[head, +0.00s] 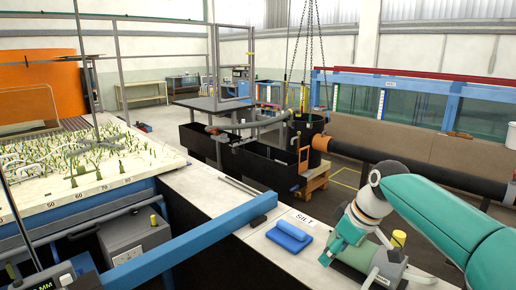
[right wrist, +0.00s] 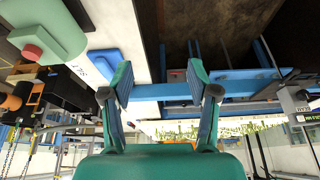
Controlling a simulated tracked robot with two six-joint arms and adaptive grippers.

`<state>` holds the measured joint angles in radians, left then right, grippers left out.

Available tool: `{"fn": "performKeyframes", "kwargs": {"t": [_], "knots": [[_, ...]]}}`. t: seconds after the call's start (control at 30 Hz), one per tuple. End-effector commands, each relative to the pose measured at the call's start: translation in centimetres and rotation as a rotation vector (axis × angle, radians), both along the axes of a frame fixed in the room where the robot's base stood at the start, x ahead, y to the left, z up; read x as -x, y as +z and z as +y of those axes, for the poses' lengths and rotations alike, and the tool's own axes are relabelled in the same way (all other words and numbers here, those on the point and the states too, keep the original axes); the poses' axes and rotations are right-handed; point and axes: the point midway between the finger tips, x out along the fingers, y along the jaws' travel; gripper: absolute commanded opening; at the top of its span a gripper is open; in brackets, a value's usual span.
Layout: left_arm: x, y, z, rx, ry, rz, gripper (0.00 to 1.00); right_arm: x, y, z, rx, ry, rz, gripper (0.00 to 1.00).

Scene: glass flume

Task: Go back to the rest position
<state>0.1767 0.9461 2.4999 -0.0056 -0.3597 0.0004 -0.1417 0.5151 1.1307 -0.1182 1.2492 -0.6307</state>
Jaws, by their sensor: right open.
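My right arm, teal, comes in from the right in the head view and reaches over the pale bench top. My right gripper (head: 348,264) points down toward the bench near a green cylinder, which it partly hides. In the right wrist view my right gripper (right wrist: 161,88) shows two teal fingers spread wide with nothing between them. My left gripper is in neither view.
A blue hand float (head: 290,236) lies on the bench beside the SILT label (head: 303,219). A long blue beam (head: 190,242) crosses left of it. The sand bed with green plants (head: 80,165) is at left. A black pipe (head: 430,174) runs behind my arm.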

Motion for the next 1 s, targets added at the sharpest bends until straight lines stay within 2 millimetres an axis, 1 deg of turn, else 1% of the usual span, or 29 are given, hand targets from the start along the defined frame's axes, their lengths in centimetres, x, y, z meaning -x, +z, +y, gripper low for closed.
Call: {"fn": "performKeyframes", "kwargs": {"t": [0.03,0.17,0.27,0.37,0.4,0.47,0.57,0.6,0.67,0.7,0.77,0.8,0.87,0.9,0.97,1.0], "knots": [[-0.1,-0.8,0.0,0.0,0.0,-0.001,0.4,-0.1,-1.9,-0.3,0.002,-0.005,0.021,0.6],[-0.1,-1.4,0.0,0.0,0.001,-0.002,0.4,0.2,-5.2,-0.7,0.008,-0.009,0.08,0.6],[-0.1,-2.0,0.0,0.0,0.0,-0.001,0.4,0.9,-8.3,-0.9,0.013,-0.007,0.141,0.6],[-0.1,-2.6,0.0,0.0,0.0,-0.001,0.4,1.8,-11.8,-1.0,0.015,-0.004,0.209,0.6],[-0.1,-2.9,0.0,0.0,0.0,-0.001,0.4,2.3,-13.6,-1.0,0.015,-0.003,0.239,0.6],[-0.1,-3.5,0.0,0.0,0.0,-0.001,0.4,3.1,-16.5,-1.0,0.014,-0.003,0.284,0.6],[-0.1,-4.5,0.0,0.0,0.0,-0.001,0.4,5.1,-22.5,-0.8,0.006,-0.014,0.371,0.6],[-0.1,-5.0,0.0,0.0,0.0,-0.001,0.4,6.2,-25.3,-0.6,0.0,-0.024,0.408,0.6],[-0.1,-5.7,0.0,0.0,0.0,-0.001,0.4,8.1,-29.6,-0.2,-0.01,-0.048,0.461,0.6],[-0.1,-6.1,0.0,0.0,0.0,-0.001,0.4,9.6,-32.3,0.1,-0.019,-0.067,0.494,0.6],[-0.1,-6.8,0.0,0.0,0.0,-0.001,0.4,12.0,-36.2,0.6,-0.034,-0.104,0.54,0.6],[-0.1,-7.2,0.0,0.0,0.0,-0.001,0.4,13.7,-38.7,1.1,-0.043,-0.132,0.569,0.6],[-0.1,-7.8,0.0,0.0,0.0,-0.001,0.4,16.7,-42.2,1.8,-0.059,-0.182,0.61,0.6],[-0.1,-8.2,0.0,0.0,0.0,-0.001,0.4,18.8,-44.3,2.3,-0.069,-0.219,0.634,0.6],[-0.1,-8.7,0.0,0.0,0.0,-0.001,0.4,22.3,-47.2,3.2,-0.084,-0.286,0.667,0.6],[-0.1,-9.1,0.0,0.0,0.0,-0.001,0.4,24.7,-48.8,3.9,-0.095,-0.34,0.686,0.6]]}}
